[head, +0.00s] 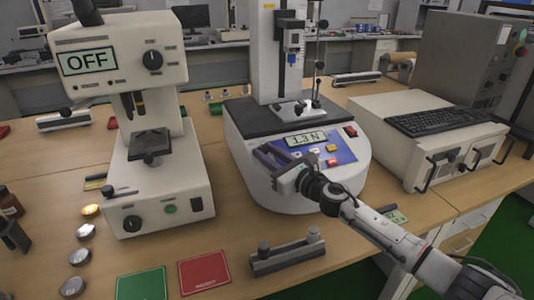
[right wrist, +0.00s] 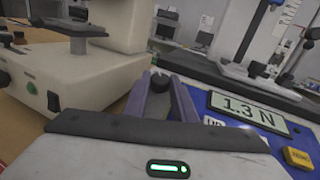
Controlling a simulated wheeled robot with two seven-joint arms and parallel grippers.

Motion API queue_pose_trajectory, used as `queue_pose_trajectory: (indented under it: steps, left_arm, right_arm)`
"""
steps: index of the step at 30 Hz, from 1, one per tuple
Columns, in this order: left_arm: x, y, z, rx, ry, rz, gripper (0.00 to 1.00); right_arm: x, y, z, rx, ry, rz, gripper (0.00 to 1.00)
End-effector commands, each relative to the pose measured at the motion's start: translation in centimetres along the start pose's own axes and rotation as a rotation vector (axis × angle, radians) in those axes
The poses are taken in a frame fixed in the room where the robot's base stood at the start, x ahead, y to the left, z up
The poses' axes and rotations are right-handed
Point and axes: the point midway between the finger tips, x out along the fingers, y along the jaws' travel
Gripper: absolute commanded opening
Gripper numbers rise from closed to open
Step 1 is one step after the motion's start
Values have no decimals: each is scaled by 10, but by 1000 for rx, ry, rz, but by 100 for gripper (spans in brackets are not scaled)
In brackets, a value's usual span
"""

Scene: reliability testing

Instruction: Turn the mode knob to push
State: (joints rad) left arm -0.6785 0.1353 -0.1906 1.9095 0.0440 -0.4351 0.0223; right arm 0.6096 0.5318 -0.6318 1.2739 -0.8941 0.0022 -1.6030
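The force tester (head: 297,170) stands at the centre of the table with a blue front panel and a lit display (head: 306,139) reading 1.3 N. My right gripper (head: 268,152) reaches the left part of this panel, its purple fingers apart. In the right wrist view a small dark knob (right wrist: 159,80) shows between the tips of the two fingers (right wrist: 159,92). I cannot tell whether they touch it. The knob's marking and its mode labels are not readable, and the gripper covers that spot in the head view. My left gripper is not in view.
A microscope-like device (head: 120,50) with an OFF display stands to the left. A grey box with a keyboard (head: 446,119) is to the right. Green (head: 142,283) and red (head: 205,271) cards and a metal bar (head: 287,255) lie in front. Several round metal pieces lie at the left.

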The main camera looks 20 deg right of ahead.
Motion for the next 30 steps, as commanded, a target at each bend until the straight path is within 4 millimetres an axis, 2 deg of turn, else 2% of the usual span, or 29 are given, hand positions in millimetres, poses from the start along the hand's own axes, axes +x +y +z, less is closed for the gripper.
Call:
queue_pose_trajectory:
  steps: [8,14,22,30]
  left_arm:
    - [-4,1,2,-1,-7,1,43]
    - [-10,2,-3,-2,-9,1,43]
    - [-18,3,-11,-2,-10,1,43]
    - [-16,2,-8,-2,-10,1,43]
  right_arm:
    - [0,2,1,9,0,-24,2]
    - [0,5,2,37,1,-112,2]
    - [2,10,2,103,1,-330,2]
    - [4,14,-1,173,1,-577,2]
